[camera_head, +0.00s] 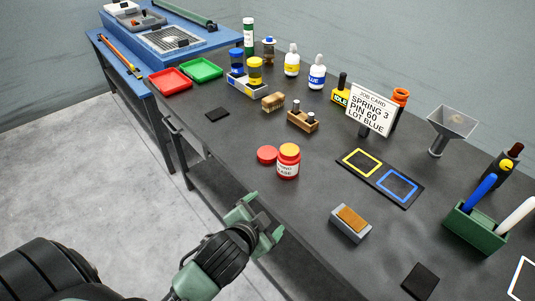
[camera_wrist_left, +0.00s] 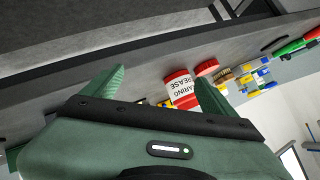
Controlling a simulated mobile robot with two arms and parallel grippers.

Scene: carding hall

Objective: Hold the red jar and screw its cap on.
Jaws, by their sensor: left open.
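The red jar (camera_head: 288,162) stands upright on the dark bench near its front edge, with a white label and an orange-yellow top. The red cap (camera_head: 267,154) lies on the bench just left of the jar, apart from its mouth. My left gripper (camera_head: 259,222) is open and empty, in front of the bench edge and short of the jar. In the left wrist view the jar (camera_wrist_left: 180,90) shows between and beyond the open fingers (camera_wrist_left: 158,88), with the cap (camera_wrist_left: 207,67) beside it. My right gripper is not in view.
A sponge block (camera_head: 350,222) lies right of the jar, and a mat with yellow and blue frames (camera_head: 378,178) lies behind it. A green pen holder (camera_head: 476,226) stands at right.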

